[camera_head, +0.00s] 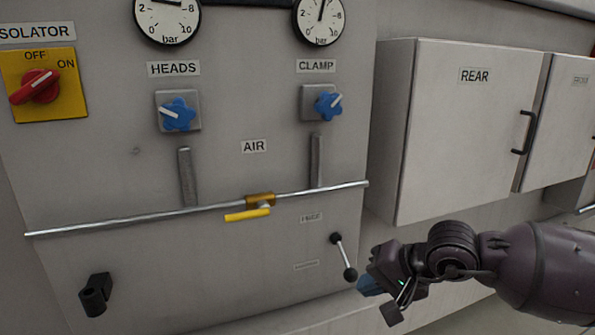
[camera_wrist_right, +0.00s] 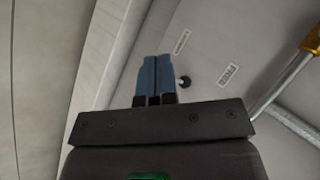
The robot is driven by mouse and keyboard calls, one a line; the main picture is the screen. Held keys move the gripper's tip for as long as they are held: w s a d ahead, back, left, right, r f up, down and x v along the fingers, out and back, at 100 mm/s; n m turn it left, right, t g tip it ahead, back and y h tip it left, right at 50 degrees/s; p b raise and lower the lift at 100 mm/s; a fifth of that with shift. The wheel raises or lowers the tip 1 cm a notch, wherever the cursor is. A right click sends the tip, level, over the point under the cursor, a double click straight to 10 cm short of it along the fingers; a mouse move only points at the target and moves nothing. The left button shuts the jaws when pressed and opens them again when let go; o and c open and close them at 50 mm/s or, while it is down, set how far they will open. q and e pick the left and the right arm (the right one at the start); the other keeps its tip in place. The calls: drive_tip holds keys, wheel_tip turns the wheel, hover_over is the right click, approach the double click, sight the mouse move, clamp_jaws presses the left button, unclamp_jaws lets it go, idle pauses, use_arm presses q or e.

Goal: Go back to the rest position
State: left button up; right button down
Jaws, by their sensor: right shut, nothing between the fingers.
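My right gripper (camera_head: 369,287) is at the lower right of the head view, in front of the grey machine panel (camera_head: 230,180). Its blue fingers also show in the right wrist view (camera_wrist_right: 156,76), pressed together with nothing between them. A lever with black knobs (camera_head: 343,257) is mounted on the panel just to the left of and above the gripper. One black knob (camera_wrist_right: 184,82) shows beside the fingertips in the right wrist view; I cannot tell whether they touch. My left gripper is not in view.
A pipe with a yellow-handled valve (camera_head: 248,214) crosses the panel. Blue knobs (camera_head: 178,114) (camera_head: 327,103), gauges and a red isolator switch (camera_head: 36,87) are above. A black fitting (camera_head: 96,294) juts out at lower left. The REAR cabinet (camera_head: 455,130) is at right, closed.

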drive_tip(key=s+a+r+m+t+y, duration=0.1)
drive_tip(key=a+r+m+y, duration=0.25)
drive_tip(key=m, duration=0.45)
drive_tip(key=s+a+r+m+t+y+p, duration=0.15)
drive_tip(key=r+m+y, duration=0.25)
drive_tip(key=m, duration=0.4)
drive_tip(key=a+r+m+y+b, duration=0.1)
drive_tip(key=a+r+m+y, duration=0.2)
drive_tip(key=m, duration=0.4)
drive_tip(key=s+d+f+m+t+h+p, duration=0.1)
drive_tip(key=d+f+m+t+h, duration=0.5)
drive_tip(key=m, duration=1)
drive_tip(key=s+d+f+m+t+h+p, duration=0.1)
drive_tip(key=d+f+m+t+h+p, duration=0.15)
drive_tip(key=d+f+m+h, duration=1)
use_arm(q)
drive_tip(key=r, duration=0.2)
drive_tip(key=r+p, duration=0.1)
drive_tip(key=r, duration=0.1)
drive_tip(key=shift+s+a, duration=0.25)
use_arm(e)
drive_tip(key=s+d+f+m+g, duration=0.1)
drive_tip(key=s+f+m+g, duration=0.1)
drive_tip(key=s+f+m, duration=0.5)
drive_tip(key=s+d+f+m+g, duration=0.2)
drive_tip(key=s+f+m, duration=0.6)
drive_tip(key=s, duration=1)
drive_tip(key=shift+s+d+f+g, duration=0.25)
drive_tip(key=shift+f+g, duration=0.25)
drive_tip(key=shift+f, duration=0.3)
